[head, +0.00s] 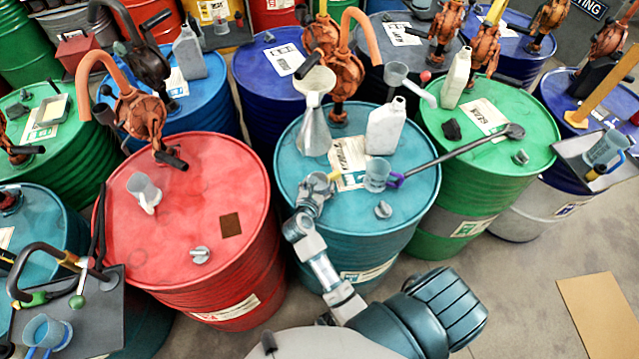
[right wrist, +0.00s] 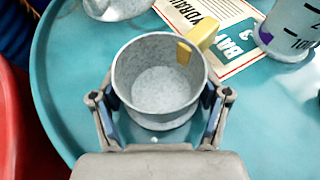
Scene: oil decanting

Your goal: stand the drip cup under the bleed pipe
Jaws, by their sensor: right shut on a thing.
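My right gripper (head: 313,196) is over the front left of the teal drum (head: 350,222). It is shut on a grey, open-topped cup (head: 318,187) with a yellow handle. In the right wrist view, the gripper's fingers (right wrist: 160,112) press on both sides of this cup (right wrist: 155,85), which looks upright and empty. I cannot tell whether its base touches the drum. Another clear measuring cup (head: 377,174) with a purple handle stands to its right. A dark curved pipe (head: 42,249) with a green valve handle is at the lower left; I cannot tell whether it is the bleed pipe. My left gripper is not in view.
A funnel (head: 313,115) and a white jug (head: 385,128) stand behind on the teal drum. A long-handled dipper (head: 460,150) reaches across to the green drum (head: 495,120). Floor shows at lower right.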

